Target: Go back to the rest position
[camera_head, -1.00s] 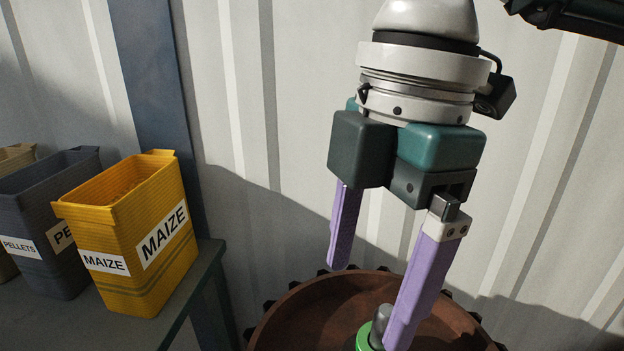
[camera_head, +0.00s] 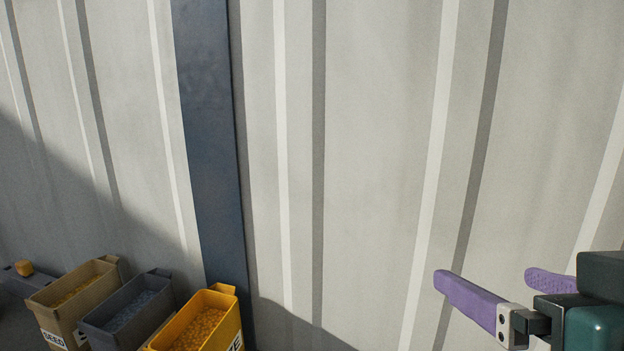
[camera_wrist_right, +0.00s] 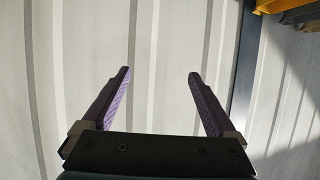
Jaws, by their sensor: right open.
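My right gripper (camera_head: 485,283) is at the lower right of the head view, its purple fingers pointing left in front of the corrugated wall. In the right wrist view my right gripper (camera_wrist_right: 158,75) shows two purple fingers wide apart with nothing between them, only the pale wall behind. It is open and empty, and touches nothing that I can see. My left gripper is in neither view.
A tan seed bin (camera_head: 62,310), a grey bin (camera_head: 112,329) and a yellow bin (camera_head: 236,322) stand at the lower left, each holding grain or pellets. A blue post (camera_head: 208,150) runs up the pale corrugated wall (camera_head: 370,150).

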